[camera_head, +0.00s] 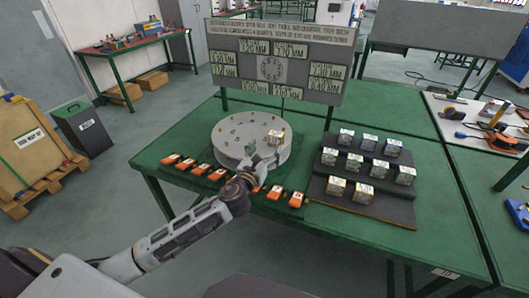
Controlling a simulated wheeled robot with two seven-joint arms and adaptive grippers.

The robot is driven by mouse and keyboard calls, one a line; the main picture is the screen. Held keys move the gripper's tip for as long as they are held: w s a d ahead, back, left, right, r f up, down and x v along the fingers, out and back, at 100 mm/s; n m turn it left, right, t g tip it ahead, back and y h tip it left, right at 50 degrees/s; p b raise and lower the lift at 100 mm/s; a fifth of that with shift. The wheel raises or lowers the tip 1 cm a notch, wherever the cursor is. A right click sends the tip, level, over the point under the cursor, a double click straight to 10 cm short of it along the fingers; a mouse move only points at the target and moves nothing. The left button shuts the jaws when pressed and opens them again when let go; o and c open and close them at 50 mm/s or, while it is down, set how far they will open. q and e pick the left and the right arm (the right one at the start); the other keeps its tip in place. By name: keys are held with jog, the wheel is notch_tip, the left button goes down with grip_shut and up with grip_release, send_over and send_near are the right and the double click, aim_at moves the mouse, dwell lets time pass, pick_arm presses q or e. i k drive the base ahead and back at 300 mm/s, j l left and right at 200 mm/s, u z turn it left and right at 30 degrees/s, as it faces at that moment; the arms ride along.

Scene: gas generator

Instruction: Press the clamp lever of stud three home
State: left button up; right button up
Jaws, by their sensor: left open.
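A round grey disc (227,133) lies on the green table, with several small brass-coloured studs on its top. A small pale block (275,136) stands on its right part. My left gripper (264,153) is over the disc's front right part, close to that block, and is open. Whether it touches anything is too small to tell. Several orange-and-black pieces (204,169) lie in a row along the table's front edge, partly hidden by my left wrist. I cannot make out which stud is number three, or its clamp lever. My right gripper is not in view.
A dark stepped rack (385,208) with several small marked blocks (354,161) stands right of the disc. A grey board (225,65) with labels and a dial stands behind it. A tool bench (450,125) is at the far right. Green table surface is clear around the rack.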

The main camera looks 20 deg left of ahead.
aim_at(198, 171)
jog(key=u, duration=1.3)
